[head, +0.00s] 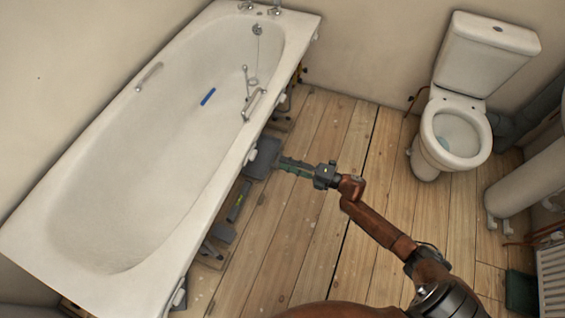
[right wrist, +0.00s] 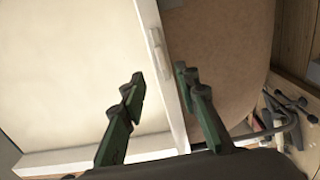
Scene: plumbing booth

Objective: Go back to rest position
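My right gripper (head: 283,162) reaches in from the lower right in the head view, low over the floorboards beside the bathtub (head: 200,190). Its tips are near a grey flat piece (head: 262,157) at the tub's side; I cannot tell if they touch it. In the right wrist view, the two green fingers of the right gripper (right wrist: 160,82) stand apart with nothing visibly held. A white edge strip (right wrist: 165,60) lies beyond them, between a pale surface and a brown one. My left gripper is not in view.
Several tools (right wrist: 287,115) show at the right of the wrist view. A blue object (head: 208,97) lies in the tub. The wooden floor (head: 340,130) between tub and toilet is mostly clear.

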